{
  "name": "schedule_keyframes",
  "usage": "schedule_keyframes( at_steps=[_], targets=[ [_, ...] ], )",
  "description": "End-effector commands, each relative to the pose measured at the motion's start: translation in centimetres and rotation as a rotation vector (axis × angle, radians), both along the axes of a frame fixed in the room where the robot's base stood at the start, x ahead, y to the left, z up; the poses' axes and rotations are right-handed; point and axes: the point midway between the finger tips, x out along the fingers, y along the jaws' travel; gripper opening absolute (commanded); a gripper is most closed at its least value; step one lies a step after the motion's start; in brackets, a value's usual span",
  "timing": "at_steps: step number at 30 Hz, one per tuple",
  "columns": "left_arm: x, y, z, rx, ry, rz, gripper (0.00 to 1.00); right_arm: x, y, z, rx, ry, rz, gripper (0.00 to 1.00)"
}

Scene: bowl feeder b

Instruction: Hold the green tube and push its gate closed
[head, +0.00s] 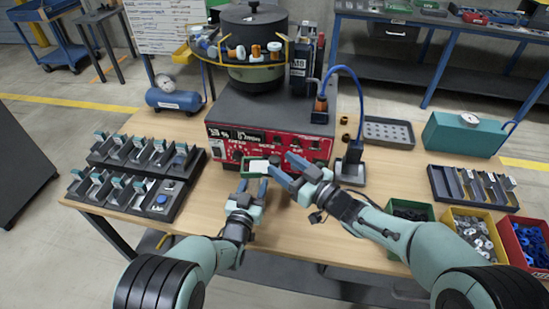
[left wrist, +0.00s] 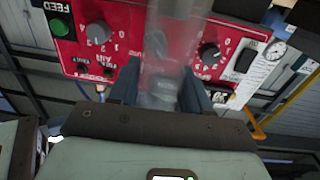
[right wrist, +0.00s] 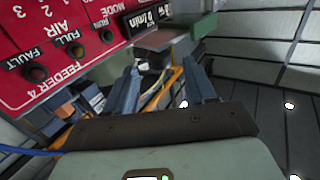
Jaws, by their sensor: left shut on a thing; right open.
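The green tube (head: 257,164) shows in the head view as a short green-edged piece with a pale top, in front of the red panel. My left gripper (head: 252,185) is shut on it from the near side. In the left wrist view a clear, see-through tube (left wrist: 170,50) stands between the fingers of my left gripper (left wrist: 160,92). My right gripper (head: 287,168) is open and close to the tube's right end. In the right wrist view a green-grey block (right wrist: 162,38) lies just beyond the open fingers of my right gripper (right wrist: 165,85). I cannot make out the gate's position.
The red feeder panel (head: 235,145) with knobs is right behind both grippers. Black slotted racks (head: 130,175) stand at the left. Green, yellow and red bins (head: 472,215) line the right front edge.

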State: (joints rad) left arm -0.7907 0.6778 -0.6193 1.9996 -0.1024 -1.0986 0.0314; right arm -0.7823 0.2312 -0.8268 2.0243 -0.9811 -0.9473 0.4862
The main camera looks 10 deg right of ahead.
Motion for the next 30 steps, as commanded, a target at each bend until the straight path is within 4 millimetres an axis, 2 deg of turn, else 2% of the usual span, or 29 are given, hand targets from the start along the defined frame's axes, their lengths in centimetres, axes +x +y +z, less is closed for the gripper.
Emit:
schedule_keyframes(
  at_steps=[1,7,18,19,21,24,30],
  targets=[
    [0.0,0.0,0.0,0.0,-0.001,0.001,0.0,0.7,0.8,-0.1,-0.005,-0.002,0.004,0.55],
    [0.0,0.0,0.0,0.0,-0.001,0.001,0.0,2.6,2.1,0.0,-0.003,-0.001,0.001,0.55],
    [0.0,0.1,0.0,0.0,0.0,0.001,0.0,3.0,2.5,0.0,0.0,-0.001,0.001,0.55],
    [0.0,0.1,0.0,0.0,0.0,0.001,0.0,3.0,2.5,0.0,-0.001,-0.002,0.001,0.52],
    [0.0,0.1,0.0,0.0,0.0,0.001,0.0,3.0,2.5,0.0,-0.001,-0.002,0.001,0.29],
    [0.0,0.1,0.0,0.0,0.0,0.001,0.0,3.0,2.5,0.0,-0.001,-0.002,0.001,0.0],
    [0.0,0.1,0.0,0.001,0.0,0.001,0.0,3.1,3.0,0.0,0.0,-0.001,0.002,0.0]
  ],
)
